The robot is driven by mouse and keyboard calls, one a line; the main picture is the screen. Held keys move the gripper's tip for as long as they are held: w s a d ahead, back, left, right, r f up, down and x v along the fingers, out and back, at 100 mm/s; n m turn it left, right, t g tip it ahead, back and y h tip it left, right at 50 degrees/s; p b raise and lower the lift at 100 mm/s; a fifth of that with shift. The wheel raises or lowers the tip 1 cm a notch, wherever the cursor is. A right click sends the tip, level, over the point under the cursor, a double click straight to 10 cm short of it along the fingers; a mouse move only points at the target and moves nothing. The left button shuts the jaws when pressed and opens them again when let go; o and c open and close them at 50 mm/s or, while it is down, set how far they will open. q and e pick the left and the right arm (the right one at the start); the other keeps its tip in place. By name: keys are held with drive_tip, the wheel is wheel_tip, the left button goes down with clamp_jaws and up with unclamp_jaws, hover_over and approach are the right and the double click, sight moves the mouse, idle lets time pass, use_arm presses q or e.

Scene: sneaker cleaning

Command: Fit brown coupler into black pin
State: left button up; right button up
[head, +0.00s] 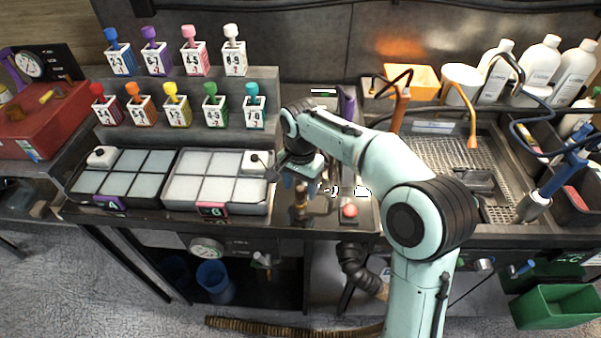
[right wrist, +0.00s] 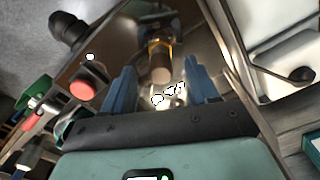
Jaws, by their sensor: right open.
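My right gripper (head: 300,187) is over the bench front, between the white trays and a red button. Its blue fingers are spread apart in the right wrist view (right wrist: 160,80). A brown, cylinder-like part (right wrist: 160,66), which looks like the brown coupler, shows between and just beyond the fingertips. I see a gap on each side of it. In the head view the coupler (head: 299,206) stands roughly upright below the gripper. I cannot make out the black pin for certain. My left gripper is not in view.
The red button (head: 349,211) is right of the coupler. A white compartment tray (head: 215,178) with a black-knobbed lever is close on the left. A metal sink grid (head: 440,160) lies to the right. A black hose (head: 357,266) hangs below the bench edge.

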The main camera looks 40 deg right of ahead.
sight(300, 188)
drive_tip(key=shift+f, duration=1.55)
drive_tip(key=c, duration=1.1)
